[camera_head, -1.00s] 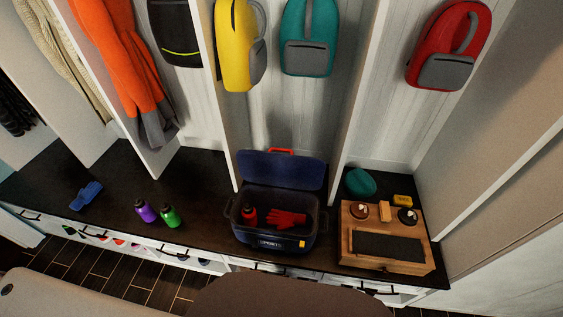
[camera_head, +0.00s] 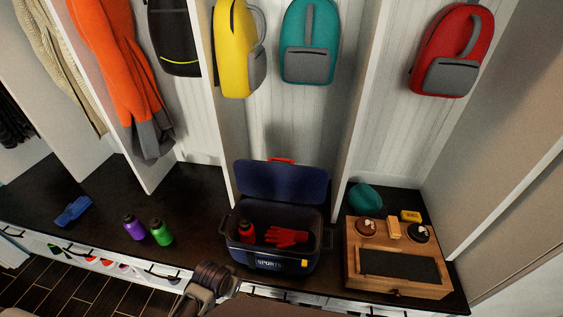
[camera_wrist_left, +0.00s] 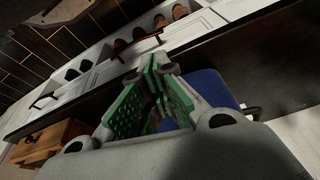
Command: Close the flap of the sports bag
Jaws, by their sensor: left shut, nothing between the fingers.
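The dark blue sports bag (camera_head: 272,262) stands on the dark bench with its mouth open toward me. Its flap (camera_head: 282,181) is raised upright at the back, with a red handle (camera_head: 281,160) on its top edge. Inside are a red bottle (camera_head: 246,232) and a red glove (camera_head: 287,237). My left gripper (camera_wrist_left: 157,75) is shut and empty in the left wrist view, with green finger pads. Blue material, likely the bag (camera_wrist_left: 212,88), shows behind the fingers, partly hidden. In the head view part of my arm is low in front of the bag's left side. My right gripper is not in view.
A wooden box (camera_head: 359,285) with shoe-care items stands right of the bag, with a teal item (camera_head: 366,197) behind. Purple (camera_head: 134,228) and green (camera_head: 161,232) bottles stand left. White dividers (camera_head: 350,110) rise beside the bag. The bench between bottles and bag is clear.

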